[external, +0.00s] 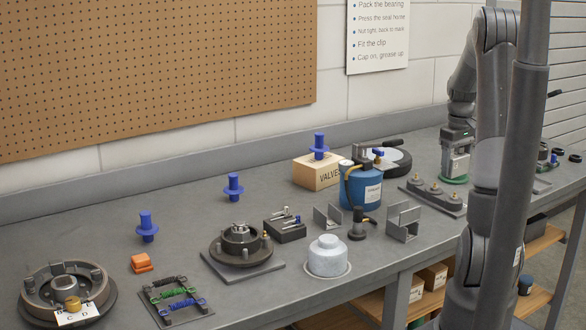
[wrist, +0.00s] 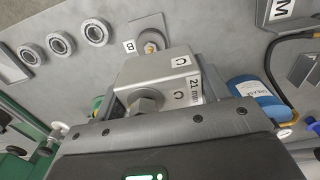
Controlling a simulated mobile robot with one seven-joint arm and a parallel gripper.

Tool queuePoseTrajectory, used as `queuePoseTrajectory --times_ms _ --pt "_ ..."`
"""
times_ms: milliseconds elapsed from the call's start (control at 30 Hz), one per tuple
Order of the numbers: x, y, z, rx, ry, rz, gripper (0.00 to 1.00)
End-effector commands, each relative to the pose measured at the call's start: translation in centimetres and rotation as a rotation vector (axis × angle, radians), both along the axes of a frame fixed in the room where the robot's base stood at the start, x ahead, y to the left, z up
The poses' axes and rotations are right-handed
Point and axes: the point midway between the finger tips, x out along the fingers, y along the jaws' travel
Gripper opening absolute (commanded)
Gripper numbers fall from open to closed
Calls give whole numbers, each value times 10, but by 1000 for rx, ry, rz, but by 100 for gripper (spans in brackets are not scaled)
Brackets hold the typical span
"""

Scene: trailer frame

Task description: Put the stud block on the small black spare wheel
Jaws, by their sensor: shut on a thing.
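My gripper (wrist: 160,80) is shut on a light grey block (wrist: 160,70) with a hex-headed stud and labels reading C and 21 mm; I take it as the stud block. In the external view my gripper (external: 456,158) is low over the bench at the right, above a green disc (external: 455,180). A gap under the block cannot be judged. A small black wheel (external: 402,168) with a pale centre lies at the back of the bench, left of my gripper. The blue canister and a black handle partly cover it.
The blue canister (external: 360,188) and VALVES box (external: 313,174) stand left of the wheel. A plate with several knobs (external: 433,197) lies before my gripper. Grey brackets (external: 402,222), a dark block with silver studs (external: 285,229) and hubs are further left. Several rings (wrist: 60,43) show in the wrist view.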

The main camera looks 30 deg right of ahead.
Motion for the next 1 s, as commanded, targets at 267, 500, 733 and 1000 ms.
queuePoseTrajectory --times_ms 267,500,733,1000 --pt "81 -37 19 -8 4 22 31" --pt "141 -63 31 -8 3 23 31" --pt "185 -81 38 -3 -2 10 31" --pt "208 -92 41 2 -6 -6 31"
